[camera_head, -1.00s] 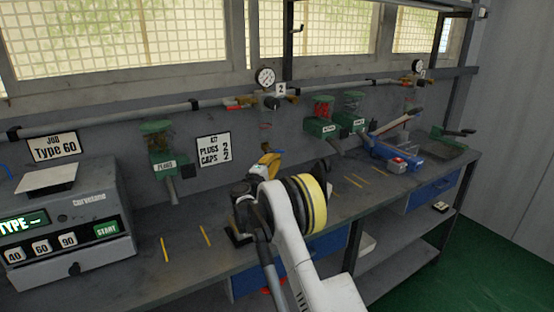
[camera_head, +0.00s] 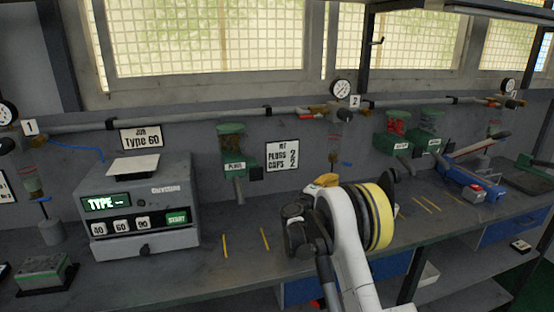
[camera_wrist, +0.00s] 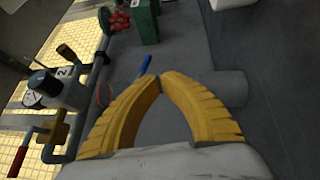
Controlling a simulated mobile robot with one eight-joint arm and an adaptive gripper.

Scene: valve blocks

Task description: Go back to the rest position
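My gripper (camera_head: 325,180) is mostly hidden behind my own white arm and its yellow-banded joint in the head view; a bit of yellow finger shows above the bench. In the wrist view, the two ribbed yellow fingers of my gripper (camera_wrist: 162,76) meet at their tips. Nothing is visible between them.
The grey workbench (camera_head: 205,268) carries a control box (camera_head: 145,205) with a START button at left and a blue vise (camera_head: 470,185) at right. Green dispensers (camera_head: 232,148) and an air pipe (camera_head: 200,120) run along the wall. A green valve block (camera_head: 42,275) sits at far left.

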